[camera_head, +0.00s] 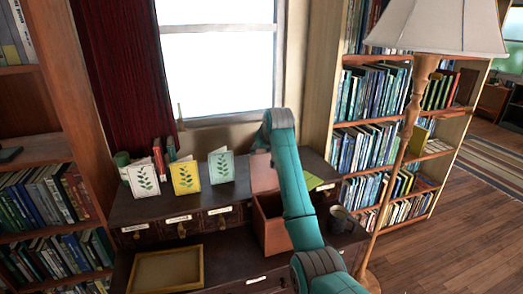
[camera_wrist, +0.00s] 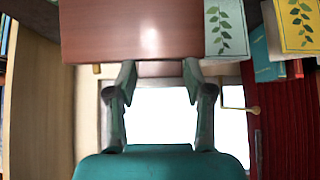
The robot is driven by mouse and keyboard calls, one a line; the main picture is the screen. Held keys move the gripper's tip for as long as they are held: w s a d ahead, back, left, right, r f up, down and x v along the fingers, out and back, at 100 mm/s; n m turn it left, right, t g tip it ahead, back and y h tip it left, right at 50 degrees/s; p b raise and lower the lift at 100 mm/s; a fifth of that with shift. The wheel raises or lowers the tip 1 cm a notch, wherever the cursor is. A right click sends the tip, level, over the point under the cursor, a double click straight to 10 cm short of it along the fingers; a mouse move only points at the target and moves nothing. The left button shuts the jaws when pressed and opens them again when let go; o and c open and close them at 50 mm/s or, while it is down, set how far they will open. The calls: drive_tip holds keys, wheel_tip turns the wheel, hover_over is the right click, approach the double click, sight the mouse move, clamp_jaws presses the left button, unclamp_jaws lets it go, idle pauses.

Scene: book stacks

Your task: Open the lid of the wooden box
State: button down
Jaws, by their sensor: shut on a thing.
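The wooden box (camera_head: 268,232) is reddish brown and stands on the dark desk, partly covered by my teal arm. Its lid (camera_head: 263,172) stands raised at the back of the box, and the box's dark inside shows. In the wrist view the lid (camera_wrist: 130,28) is a broad smooth panel across the top. My gripper (camera_wrist: 160,72) has its two fingers at the lid's edge, shut on it, though the fingers stand apart. In the head view my gripper is mostly hidden behind my arm.
Cards with leaf designs (camera_head: 186,178) stand left of the box. A dark cup (camera_head: 340,219) is close on its right, and a floor lamp (camera_head: 405,150) stands beyond. An empty wooden tray (camera_head: 168,270) lies lower in front. A window (camera_head: 217,60) is behind.

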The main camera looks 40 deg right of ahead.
drive_tip(key=shift+w+r, duration=0.15)
drive_tip(key=shift+w, duration=0.05)
drive_tip(key=shift+c, duration=2.2)
unclamp_jaws()
drive_tip(key=v, duration=1.2)
